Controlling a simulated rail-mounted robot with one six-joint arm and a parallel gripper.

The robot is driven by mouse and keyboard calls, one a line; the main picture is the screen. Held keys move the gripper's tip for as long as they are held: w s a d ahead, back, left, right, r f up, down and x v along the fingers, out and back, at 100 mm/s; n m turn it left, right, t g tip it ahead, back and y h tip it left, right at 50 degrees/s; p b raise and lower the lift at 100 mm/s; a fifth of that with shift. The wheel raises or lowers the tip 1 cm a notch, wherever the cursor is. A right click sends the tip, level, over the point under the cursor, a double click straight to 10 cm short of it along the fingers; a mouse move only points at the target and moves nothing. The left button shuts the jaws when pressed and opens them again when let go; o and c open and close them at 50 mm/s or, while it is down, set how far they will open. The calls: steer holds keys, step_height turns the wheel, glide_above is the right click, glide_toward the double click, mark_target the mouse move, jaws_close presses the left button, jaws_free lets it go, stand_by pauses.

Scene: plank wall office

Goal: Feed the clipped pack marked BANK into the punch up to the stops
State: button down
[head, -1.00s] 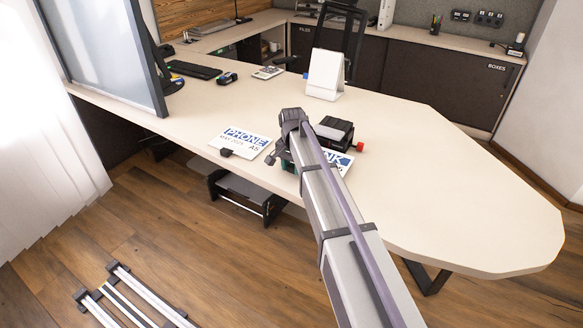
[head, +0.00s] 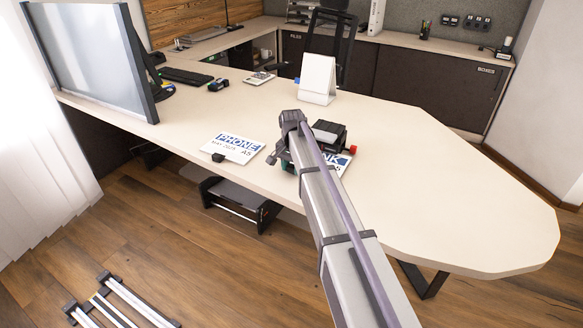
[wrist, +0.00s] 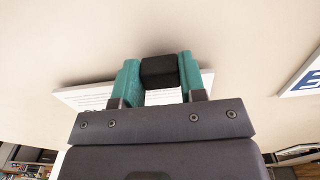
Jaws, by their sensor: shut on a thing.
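The BANK pack (head: 342,161) is a white sheet pack with blue lettering, of which only "NK" shows beside my arm. It lies low at the desk's near side, just in front of the punch (head: 329,134), a black device with a red knob. My arm hides much of the pack, and I cannot tell whether its edge is inside the punch. My gripper (wrist: 158,72) has teal fingers shut on the pack's black clip (wrist: 159,71). The white pack (wrist: 92,96) shows behind the fingers in the wrist view. My gripper is mostly hidden in the head view.
A PHONE pack (head: 233,148) with its own black clip lies to the left; its edge shows in the wrist view (wrist: 303,77). A white tent-shaped stand (head: 317,79) is behind the punch. A monitor (head: 88,55) stands far left. The desk's right half (head: 450,190) is clear.

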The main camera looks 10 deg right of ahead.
steer(key=shift+w+d, duration=0.3)
steer(key=shift+w, duration=0.05)
steer(key=shift+w+a, duration=0.15)
steer(key=shift+a, duration=0.05)
stand_by(1.0)
steer(key=c, duration=0.6)
jaws_free()
step_height(320, 180, up, 11)
steer(key=p, duration=1)
steer(key=shift+p, duration=0.4)
steer(key=shift+f, duration=0.1)
